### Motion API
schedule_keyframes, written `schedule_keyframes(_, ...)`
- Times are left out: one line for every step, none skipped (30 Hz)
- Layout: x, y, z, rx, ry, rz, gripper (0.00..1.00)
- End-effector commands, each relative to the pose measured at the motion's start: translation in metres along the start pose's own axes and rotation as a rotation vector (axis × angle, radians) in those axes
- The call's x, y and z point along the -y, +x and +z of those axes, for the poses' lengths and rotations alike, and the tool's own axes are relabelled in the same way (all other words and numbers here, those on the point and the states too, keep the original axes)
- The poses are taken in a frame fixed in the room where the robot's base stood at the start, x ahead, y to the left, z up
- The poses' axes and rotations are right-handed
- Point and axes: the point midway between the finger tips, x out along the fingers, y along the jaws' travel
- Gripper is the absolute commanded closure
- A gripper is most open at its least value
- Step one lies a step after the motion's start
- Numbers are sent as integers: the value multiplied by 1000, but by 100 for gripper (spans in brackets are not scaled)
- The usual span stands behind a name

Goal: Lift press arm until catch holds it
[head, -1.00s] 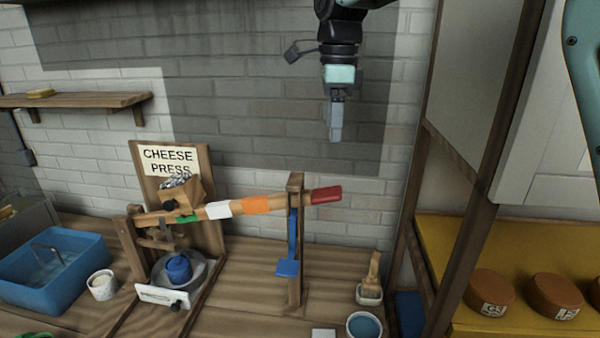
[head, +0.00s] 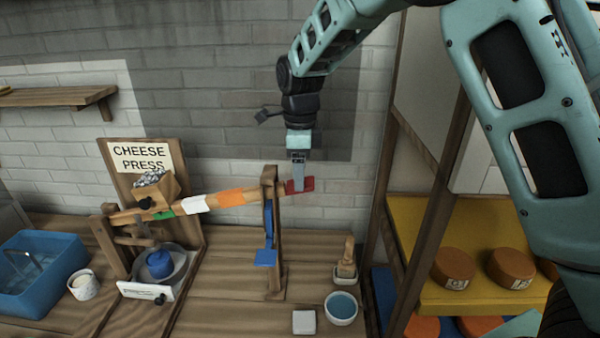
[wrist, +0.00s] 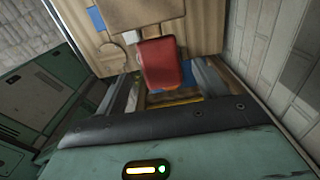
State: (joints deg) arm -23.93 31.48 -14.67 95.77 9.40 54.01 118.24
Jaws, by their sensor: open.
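The press arm (head: 232,197) is a wooden lever with green, white and orange bands and a red end grip (head: 307,185). It slopes up to the right from the cheese press (head: 140,160) and passes the top of a wooden post (head: 275,240). A blue catch (head: 268,225) hangs on that post. My gripper (head: 298,186) points down at the red grip and overlaps it in the head view. In the wrist view the red grip (wrist: 160,64) shows between the open fingers; I cannot tell whether they touch it.
A brush in a holder (head: 346,262), a bowl of blue liquid (head: 341,308) and a white block (head: 304,321) stand right of the post. A blue basin (head: 40,275) and a small cup (head: 83,284) are at left. A yellow shelf (head: 410,220) with brown cheeses is at right.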

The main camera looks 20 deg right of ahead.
Motion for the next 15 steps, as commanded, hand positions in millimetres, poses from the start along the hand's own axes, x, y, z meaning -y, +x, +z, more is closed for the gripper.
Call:
schedule_keyframes(0,6,0,-2,1,3,29)
schedule_keyframes(0,10,-1,-2,1,3,29)
schedule_keyframes(0,14,-1,-1,2,2,29)
schedule_keyframes(0,17,-1,-1,2,2,29)
schedule_keyframes(0,20,0,-1,2,1,29)
schedule_keyframes(1,23,0,0,2,0,29)
schedule_keyframes(1,24,0,0,2,0,29)
schedule_keyframes(0,26,0,0,2,0,29)
schedule_keyframes(0,27,0,0,2,0,29)
schedule_keyframes(0,28,0,0,2,0,29)
schedule_keyframes(0,28,0,1,2,0,29)
schedule_keyframes(0,28,0,1,1,-1,29)
schedule_keyframes(0,28,0,1,1,-1,29)
schedule_keyframes(0,28,0,1,1,-1,29)
schedule_keyframes(0,28,0,1,1,-1,29)
